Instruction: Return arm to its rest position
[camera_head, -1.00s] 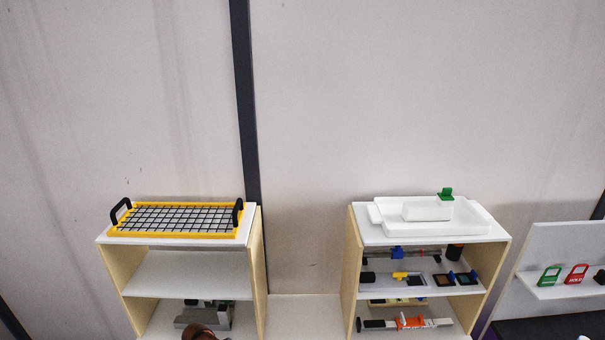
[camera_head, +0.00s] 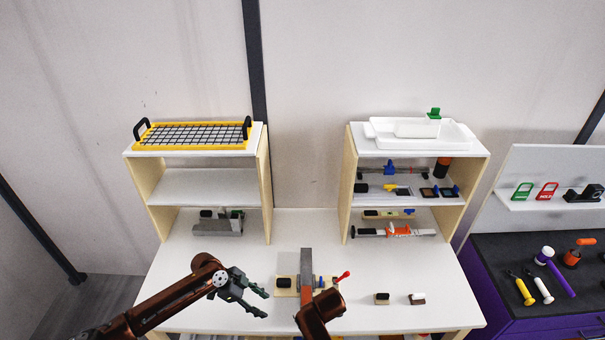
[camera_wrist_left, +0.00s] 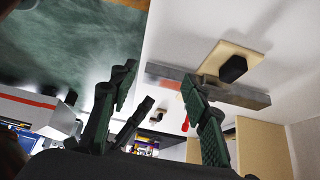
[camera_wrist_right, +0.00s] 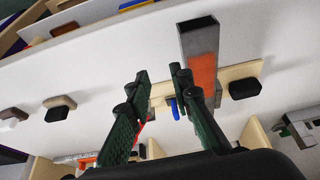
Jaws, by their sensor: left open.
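My left gripper (camera_head: 258,300) is open and empty above the left part of the white table. Its spread fingers also show in the left wrist view (camera_wrist_left: 158,75). My right arm reaches in at the bottom centre of the head view, and its gripper is mostly hidden there. In the right wrist view my right gripper (camera_wrist_right: 160,74) has its fingers apart with nothing held between them. Beyond them is a grey rectangular bar (camera_head: 306,262) with an orange face, at a light wooden base (camera_wrist_right: 235,78) with a black block and a blue piece.
A left shelf (camera_head: 205,187) bears a yellow wire tray (camera_head: 168,145). A right shelf (camera_head: 352,185) bears a white tray (camera_head: 455,146). A dark-topped purple bench (camera_head: 520,325) holds tools at the right.

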